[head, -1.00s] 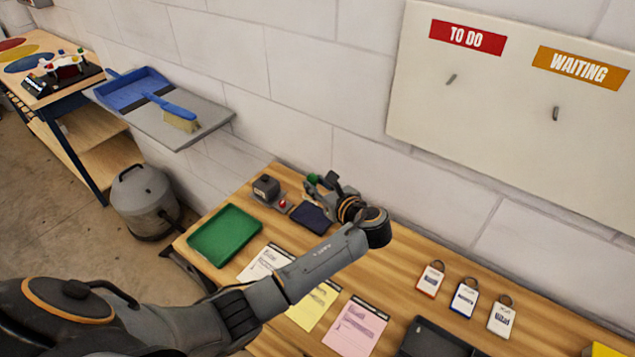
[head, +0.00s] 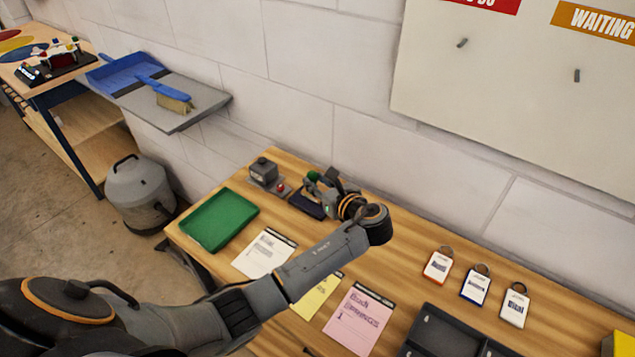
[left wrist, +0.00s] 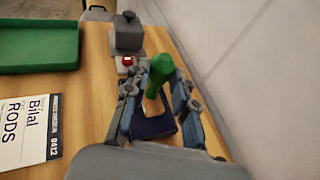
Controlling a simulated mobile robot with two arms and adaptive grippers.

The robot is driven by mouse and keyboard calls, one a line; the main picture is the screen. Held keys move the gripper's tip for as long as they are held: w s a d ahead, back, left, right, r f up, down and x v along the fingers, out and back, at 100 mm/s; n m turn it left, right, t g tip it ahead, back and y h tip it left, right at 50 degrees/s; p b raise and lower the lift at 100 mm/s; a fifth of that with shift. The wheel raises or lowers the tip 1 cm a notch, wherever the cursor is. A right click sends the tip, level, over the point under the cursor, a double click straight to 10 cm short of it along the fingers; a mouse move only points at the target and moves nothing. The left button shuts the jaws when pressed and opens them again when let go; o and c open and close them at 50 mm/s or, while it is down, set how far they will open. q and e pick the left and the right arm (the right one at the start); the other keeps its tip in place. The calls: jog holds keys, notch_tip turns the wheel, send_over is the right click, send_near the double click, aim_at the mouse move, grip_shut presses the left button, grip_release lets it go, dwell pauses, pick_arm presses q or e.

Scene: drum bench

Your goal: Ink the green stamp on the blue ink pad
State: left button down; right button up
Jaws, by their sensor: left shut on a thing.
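My left gripper (head: 322,187) is shut on the green stamp, whose green handle (head: 313,176) stands up between the fingers. In the left wrist view the handle (left wrist: 160,70) shows between the two fingers. The dark blue ink pad (head: 304,205) lies on the bench below and partly behind the gripper. It also shows in the left wrist view (left wrist: 152,127), beneath the stamp. The stamp's lower end is hidden, so I cannot tell whether it touches the pad. My right gripper is not in view.
A grey device with a red button (head: 264,171) stands beside the pad, near the wall. A green tray (head: 220,220), paper slips (head: 265,252), several tags (head: 475,285) and a dark tray (head: 445,330) lie on the bench.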

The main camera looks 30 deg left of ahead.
pick_arm(q)
jog(key=shift+f, duration=0.15)
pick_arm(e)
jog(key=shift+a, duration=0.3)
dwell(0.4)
pick_arm(q)
jog(key=shift+f, duration=0.4)
jog(key=shift+f, duration=0.15)
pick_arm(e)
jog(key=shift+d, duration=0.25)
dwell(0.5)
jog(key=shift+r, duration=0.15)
pick_arm(q)
jog(key=shift+r+p, duration=0.65)
jog(key=shift+p, duration=0.35)
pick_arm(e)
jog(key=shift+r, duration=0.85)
pick_arm(q)
jog(key=shift+r, duration=0.1)
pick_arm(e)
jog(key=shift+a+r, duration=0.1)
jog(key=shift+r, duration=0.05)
